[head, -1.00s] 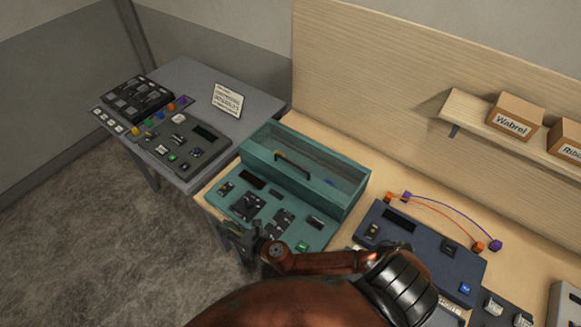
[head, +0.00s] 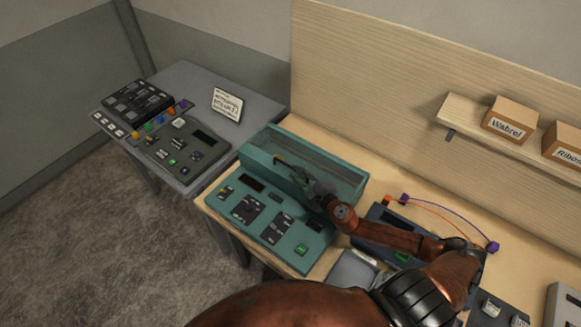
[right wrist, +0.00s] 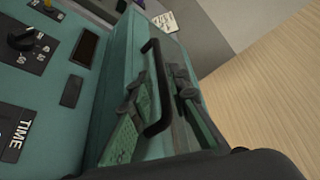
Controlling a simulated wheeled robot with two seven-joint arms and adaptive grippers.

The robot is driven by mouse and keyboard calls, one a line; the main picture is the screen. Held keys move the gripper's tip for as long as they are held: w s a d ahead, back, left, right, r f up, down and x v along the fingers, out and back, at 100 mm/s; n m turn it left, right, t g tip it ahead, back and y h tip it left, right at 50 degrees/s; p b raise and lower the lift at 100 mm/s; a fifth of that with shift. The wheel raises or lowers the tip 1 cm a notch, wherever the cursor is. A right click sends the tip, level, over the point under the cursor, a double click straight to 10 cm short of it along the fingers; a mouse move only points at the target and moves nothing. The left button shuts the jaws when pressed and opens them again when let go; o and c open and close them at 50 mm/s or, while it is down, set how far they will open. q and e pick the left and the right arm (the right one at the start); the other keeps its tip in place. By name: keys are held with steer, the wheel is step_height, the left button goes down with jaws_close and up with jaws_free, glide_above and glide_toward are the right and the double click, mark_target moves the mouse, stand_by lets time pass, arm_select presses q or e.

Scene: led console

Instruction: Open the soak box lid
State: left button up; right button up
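The soak box (head: 340,192) is the teal box at the back of the teal console, with a see-through lid (head: 325,170) lying shut on top. The lid's black bar handle (right wrist: 154,88) shows plainly in the right wrist view; in the head view my gripper partly hides it. My right gripper (head: 300,172) is over the lid at the handle. In the right wrist view the fingers (right wrist: 163,105) are apart, one on each side of the handle, with gaps visible. I cannot tell whether either finger touches it. My left gripper is not in view.
The teal console's panel (head: 240,205) has dials and a green button. A dark blue console (head: 380,235) with orange and purple cables stands to the right, partly under my arm. A grey table (head: 200,85) with other consoles is left. A wooden backboard (head: 400,70) rises behind.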

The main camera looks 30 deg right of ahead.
mark_target(290, 166)
steer(key=shift+x, duration=2.7)
steer(key=shift+c, duration=0.4)
jaws_close()
steer(key=shift+a, duration=0.1)
